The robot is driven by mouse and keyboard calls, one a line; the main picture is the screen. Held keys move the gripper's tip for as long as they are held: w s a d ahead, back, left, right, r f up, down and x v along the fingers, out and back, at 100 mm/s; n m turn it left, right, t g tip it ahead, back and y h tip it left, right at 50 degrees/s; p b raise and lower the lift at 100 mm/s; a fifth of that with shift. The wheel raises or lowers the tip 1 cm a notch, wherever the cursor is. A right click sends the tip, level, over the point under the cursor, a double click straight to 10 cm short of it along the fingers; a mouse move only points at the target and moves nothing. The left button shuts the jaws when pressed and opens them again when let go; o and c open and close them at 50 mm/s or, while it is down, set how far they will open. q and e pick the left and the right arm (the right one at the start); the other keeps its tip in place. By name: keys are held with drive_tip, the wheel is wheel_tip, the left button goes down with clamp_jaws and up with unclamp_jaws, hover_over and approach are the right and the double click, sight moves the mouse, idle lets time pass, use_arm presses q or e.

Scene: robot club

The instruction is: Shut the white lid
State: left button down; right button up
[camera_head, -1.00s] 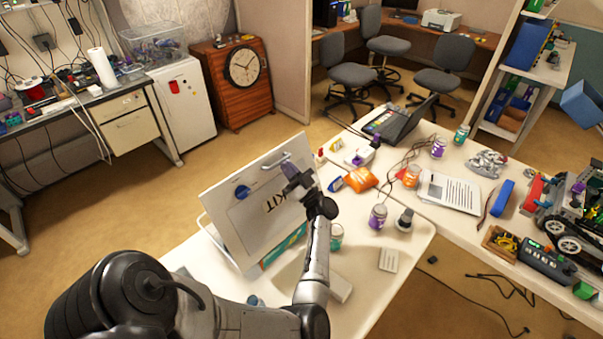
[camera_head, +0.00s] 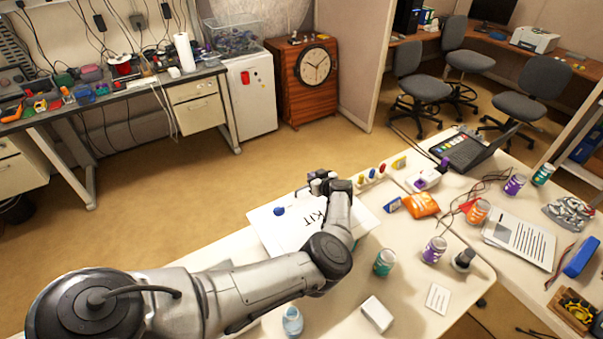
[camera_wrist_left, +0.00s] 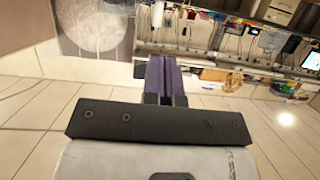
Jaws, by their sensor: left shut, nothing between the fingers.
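The white lid (camera_head: 272,235) with "KIT" lettering and a blue spot lies nearly flat on the left part of the white table in the head view. My left forearm covers its near right part. I cannot tell whether its edge touches the box, and the box below it is hidden. My left gripper (camera_head: 322,184) is at the lid's far edge, shut and empty. Its closed purple fingers also show in the left wrist view (camera_wrist_left: 166,78); the lid is not clear there. My right gripper is in neither view.
Beside the lid on the table (camera_head: 345,293) are a teal jar (camera_head: 384,262), a white block (camera_head: 377,314), a blue-capped bottle (camera_head: 292,321) and a purple can (camera_head: 434,249). Open floor lies left of the table.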

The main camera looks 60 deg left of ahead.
use_arm(q)
drive_tip(key=f, duration=0.1)
drive_tip(key=a+f+h, duration=0.1)
drive_tip(key=f, duration=0.1)
drive_tip(key=a+f+h+b, duration=0.1)
drive_tip(key=shift+f, duration=0.35)
drive_tip(key=shift+a+f+h, duration=0.1)
drive_tip(key=shift+f+h, duration=0.3)
drive_tip(key=shift+f, duration=0.55)
drive_tip(key=shift+f, duration=0.1)
drive_tip(key=a+r+p+v, duration=0.1)
drive_tip(key=p+v, duration=0.2)
drive_tip(key=v, duration=0.3)
drive_tip(key=r+p+v, duration=0.1)
drive_tip(key=p+v, duration=0.3)
drive_tip(key=v, duration=0.3)
drive_tip(key=shift+a+r, duration=0.25)
drive_tip(key=shift+r, duration=0.15)
